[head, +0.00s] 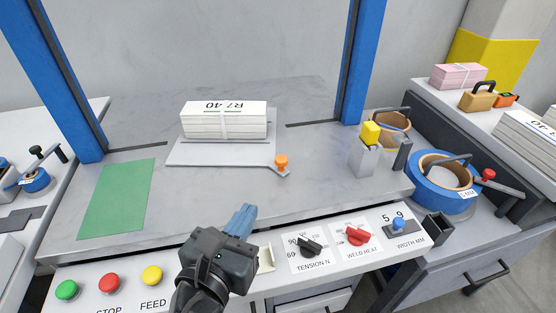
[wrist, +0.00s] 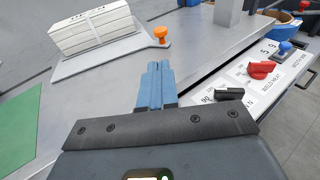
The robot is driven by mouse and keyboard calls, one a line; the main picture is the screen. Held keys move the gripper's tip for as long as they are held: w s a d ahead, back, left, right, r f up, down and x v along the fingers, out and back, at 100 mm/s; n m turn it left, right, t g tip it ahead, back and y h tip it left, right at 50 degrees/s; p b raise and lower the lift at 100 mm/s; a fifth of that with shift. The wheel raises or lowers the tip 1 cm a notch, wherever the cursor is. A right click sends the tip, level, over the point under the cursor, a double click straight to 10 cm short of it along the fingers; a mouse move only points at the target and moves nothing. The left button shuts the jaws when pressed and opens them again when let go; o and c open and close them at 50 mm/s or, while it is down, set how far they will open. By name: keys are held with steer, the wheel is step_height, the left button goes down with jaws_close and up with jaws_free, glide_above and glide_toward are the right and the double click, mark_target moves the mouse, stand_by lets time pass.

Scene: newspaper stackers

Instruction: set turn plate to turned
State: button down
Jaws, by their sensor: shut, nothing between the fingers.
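The turn plate (head: 222,153) is a flat light-grey plate on the machine's table, with an orange knob (head: 281,160) on an arm at its front right corner. A strapped stack of newspapers (head: 225,121) marked "R7 40" lies on it. In the wrist view the plate (wrist: 110,57) and the orange knob (wrist: 161,34) show beyond the fingers. My gripper (head: 241,218) has blue fingers, shut and empty, over the table's front edge, nearer to me than the knob and to its left. The fingers also show in the wrist view (wrist: 157,72), apart from the plate.
A green mat (head: 118,198) lies left on the table. Blue posts (head: 362,60) rise on both sides. The front panel has buttons (head: 109,283), a tension dial (head: 309,245) and a red weld heat dial (head: 357,235). Strap rolls (head: 443,182) stand right. The table before the plate is clear.

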mark_target(280, 162)
steer(key=x, duration=1.4)
steer(key=shift+d+r, duration=0.1)
steer(key=shift+w, duration=0.1)
steer(key=w+d+p, duration=0.1)
steer(key=d, duration=0.1)
steer(key=w+d+p, duration=0.2)
steer(key=shift+w+r, duration=0.2)
steer(key=shift+w, duration=0.05)
steer(key=shift+w+d+f, duration=0.1)
steer(key=shift+w+d, duration=0.05)
steer(key=shift+w, duration=0.15)
steer(key=shift+d, duration=0.15)
